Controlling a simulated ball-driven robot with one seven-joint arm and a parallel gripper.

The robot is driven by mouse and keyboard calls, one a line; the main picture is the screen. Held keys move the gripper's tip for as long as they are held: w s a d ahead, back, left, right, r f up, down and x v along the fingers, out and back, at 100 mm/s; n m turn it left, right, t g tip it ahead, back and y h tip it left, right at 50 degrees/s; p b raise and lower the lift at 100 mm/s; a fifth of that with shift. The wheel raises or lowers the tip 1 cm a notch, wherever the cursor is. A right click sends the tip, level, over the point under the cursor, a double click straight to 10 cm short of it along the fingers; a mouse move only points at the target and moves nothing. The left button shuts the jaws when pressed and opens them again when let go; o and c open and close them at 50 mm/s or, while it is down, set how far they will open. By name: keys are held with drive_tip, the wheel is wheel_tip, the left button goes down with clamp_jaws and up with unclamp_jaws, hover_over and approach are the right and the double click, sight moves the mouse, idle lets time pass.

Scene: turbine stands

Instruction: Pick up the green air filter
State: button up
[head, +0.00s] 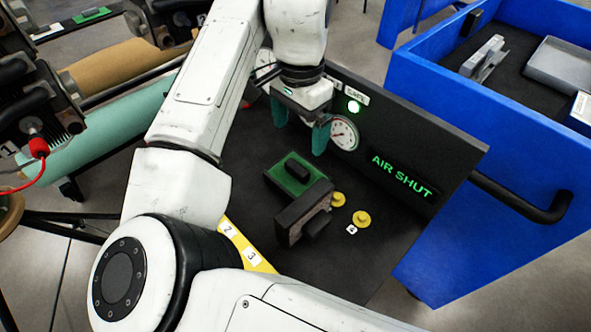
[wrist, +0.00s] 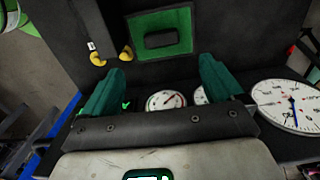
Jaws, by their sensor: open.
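The green air filter (head: 284,179) is a flat green panel with a black handle block on top. It sits on the dark stand top (head: 240,185) in the head view. It also shows at the top middle of the wrist view (wrist: 160,21), its handle facing the camera. My gripper (head: 300,124) has two teal fingers, open and empty, above and behind the filter near the gauge panel. In the wrist view the fingers (wrist: 160,74) point toward the filter with a gap before it.
A dark brown-faced block (head: 303,213) stands close beside the filter. Yellow knobs (head: 361,217) are to its right. A black panel (head: 400,160) with a gauge (head: 344,133) and green "AIR SHUT" text rises behind. A blue cart (head: 445,100) stands at right.

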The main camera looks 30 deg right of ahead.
sight(298, 166)
wheel_tip(298, 166, down, 10)
drive_tip(key=shift+w+a+f, duration=0.1)
drive_tip(key=shift+w, duration=0.05)
idle(0.5)
drive_tip(key=shift+c, duration=0.4)
drive_tip(key=c, duration=1.5)
